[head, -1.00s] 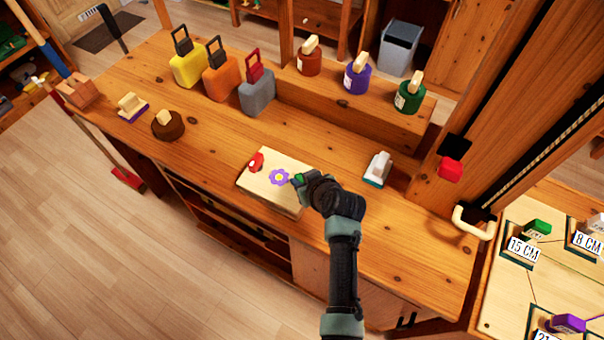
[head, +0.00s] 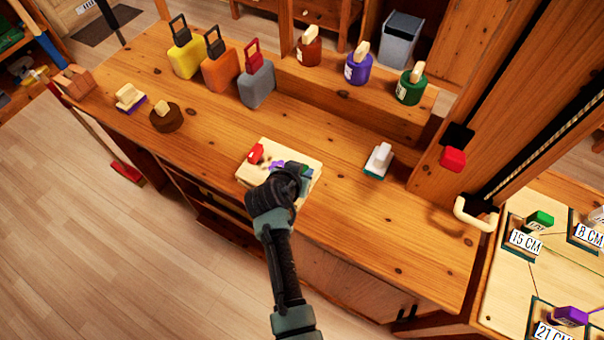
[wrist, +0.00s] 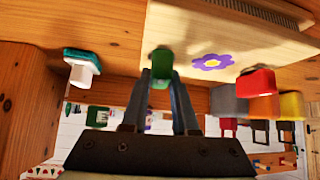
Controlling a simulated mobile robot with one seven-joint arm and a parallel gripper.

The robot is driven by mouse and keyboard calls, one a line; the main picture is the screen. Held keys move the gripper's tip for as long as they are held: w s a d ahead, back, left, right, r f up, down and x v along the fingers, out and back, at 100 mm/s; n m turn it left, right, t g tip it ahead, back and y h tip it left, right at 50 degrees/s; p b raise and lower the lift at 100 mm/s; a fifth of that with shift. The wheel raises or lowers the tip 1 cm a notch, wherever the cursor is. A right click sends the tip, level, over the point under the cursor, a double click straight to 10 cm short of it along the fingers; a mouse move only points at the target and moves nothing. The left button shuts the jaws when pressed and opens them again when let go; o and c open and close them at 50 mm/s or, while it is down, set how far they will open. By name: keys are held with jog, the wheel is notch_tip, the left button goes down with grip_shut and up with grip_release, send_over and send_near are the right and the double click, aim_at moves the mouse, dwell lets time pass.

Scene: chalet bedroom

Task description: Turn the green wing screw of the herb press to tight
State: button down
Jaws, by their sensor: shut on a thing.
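The herb press is a pale wooden block (head: 285,151) lying on the workbench, with a purple flower mark on its top. It fills the upper part of the wrist view (wrist: 225,30), where the flower (wrist: 212,62) shows whole. A red wing screw (head: 256,153) sits at its left end; in the wrist view it is at the right (wrist: 256,81). The green wing screw (wrist: 161,65) is at the other end, mostly hidden by my wrist in the head view. My gripper (wrist: 161,82) is shut on the green wing screw, one finger on each side.
A white-handled teal block (head: 378,160) stands right of the press. A brown round piece (head: 166,118) and a grey container (head: 257,85) stand left and behind. Several jars line the raised shelf. A red knob (head: 453,160) and a pale handle (head: 476,216) are at the right.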

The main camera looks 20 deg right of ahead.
jog(key=shift+a+f+m+g+h+b, duration=0.1)
jog(key=shift+m+g+h+b, duration=0.2)
jog(key=shift+m+b, duration=0.3)
jog(key=c, duration=0.7)
grip_release()
jog(key=v, duration=1.3)
jog(key=shift+w, duration=0.2)
